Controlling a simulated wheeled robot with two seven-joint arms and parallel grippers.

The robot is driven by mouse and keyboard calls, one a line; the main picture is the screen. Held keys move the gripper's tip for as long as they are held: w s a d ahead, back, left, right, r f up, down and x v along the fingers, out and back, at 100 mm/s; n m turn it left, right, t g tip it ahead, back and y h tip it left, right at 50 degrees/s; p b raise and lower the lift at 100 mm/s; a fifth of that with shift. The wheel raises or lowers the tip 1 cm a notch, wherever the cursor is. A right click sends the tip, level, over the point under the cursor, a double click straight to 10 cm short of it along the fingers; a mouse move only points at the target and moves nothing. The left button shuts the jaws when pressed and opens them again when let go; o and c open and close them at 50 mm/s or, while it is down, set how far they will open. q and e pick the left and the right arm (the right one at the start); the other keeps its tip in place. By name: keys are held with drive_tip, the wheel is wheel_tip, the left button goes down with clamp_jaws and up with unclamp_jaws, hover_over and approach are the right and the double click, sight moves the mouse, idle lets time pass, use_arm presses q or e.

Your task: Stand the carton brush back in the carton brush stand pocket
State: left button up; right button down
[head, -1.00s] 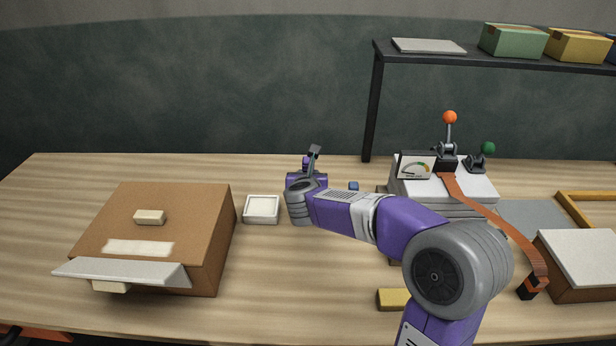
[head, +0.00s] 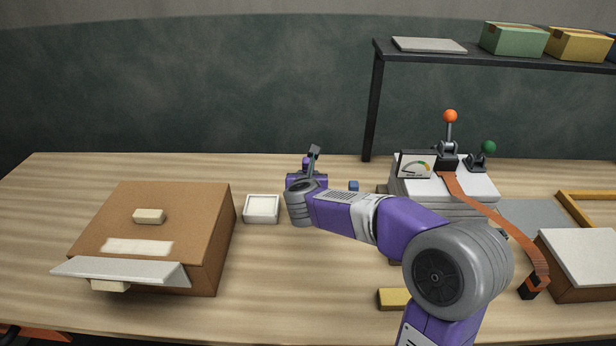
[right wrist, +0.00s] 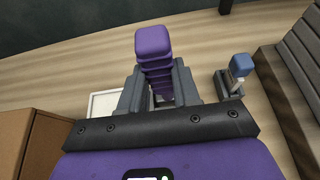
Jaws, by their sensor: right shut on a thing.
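My right gripper (right wrist: 159,84) is shut on a purple ribbed handle, which I take to be the carton brush (right wrist: 153,44). The handle rises between the two grey fingers in the right wrist view; its lower end and any bristles are hidden. In the head view my right gripper (head: 312,165) is over the back middle of the table, mostly hidden by its wrist. I cannot make out the carton brush stand or its pocket for sure. A small white square tray (head: 261,209) sits left of the gripper and partly shows below it (right wrist: 101,104). My left gripper is out of view.
A brown carton (head: 215,245) with a raised pale flap stands at the left. A small blue-topped thing in a grey holder (right wrist: 238,70) is just right of the gripper. A grey lever machine (head: 455,185), a strap (head: 495,220) and a yellow block (head: 393,299) lie further right.

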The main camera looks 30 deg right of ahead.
drive_tip(key=shift+f, duration=0.95)
drive_tip(key=c, duration=0.7)
unclamp_jaws()
drive_tip(key=shift+c, duration=0.2)
drive_tip(key=p+v, duration=0.1)
drive_tip(key=v, duration=0.7)
idle(0.9)
